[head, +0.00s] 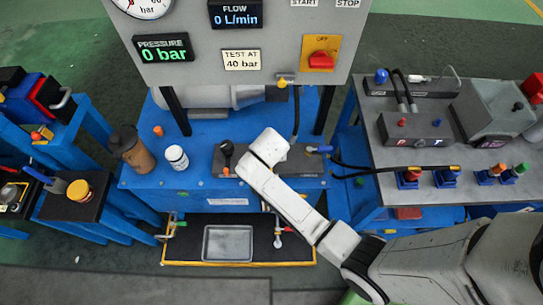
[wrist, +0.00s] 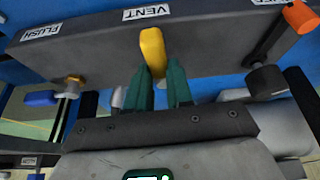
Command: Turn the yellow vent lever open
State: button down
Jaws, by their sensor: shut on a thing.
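The yellow vent lever (wrist: 153,52) shows in the wrist view under the VENT label (wrist: 147,12) on the front of a dark manifold block (wrist: 100,45). My gripper (wrist: 160,68) has its two green fingers at the lower end of the lever. It is shut on the lever, with the fingers a small gap apart. The lever hangs down, slightly tilted. In the head view my white arm reaches over the dark block (head: 310,162) and hides the lever and my gripper.
A blue lever (wrist: 42,97) is left, near the FLUSH label. A black knob (wrist: 268,80) and orange-ended part (wrist: 300,17) are right. In the head view, a brown bottle (head: 130,150) and white jar (head: 176,157) stand left. A metal tray (head: 228,243) lies below.

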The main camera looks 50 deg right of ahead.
jog(key=shift+w+a+m, duration=0.15)
jog(key=shift+w+m, duration=0.05)
jog(key=shift+m, duration=0.3)
jog(key=c, duration=1)
grip_release()
jog(key=shift+g, duration=0.3)
jog(key=v, duration=1)
jog(key=shift+s+a+r, duration=0.2)
jog(key=shift+r, duration=0.15)
jog(key=s+a+n+g+y, duration=0.1)
jog(key=s+a+n+y, duration=0.2)
jog(key=s+n, duration=0.6)
jog(key=s, duration=1)
jog(key=shift+s+g, duration=0.35)
jog(key=shift+g, duration=0.05)
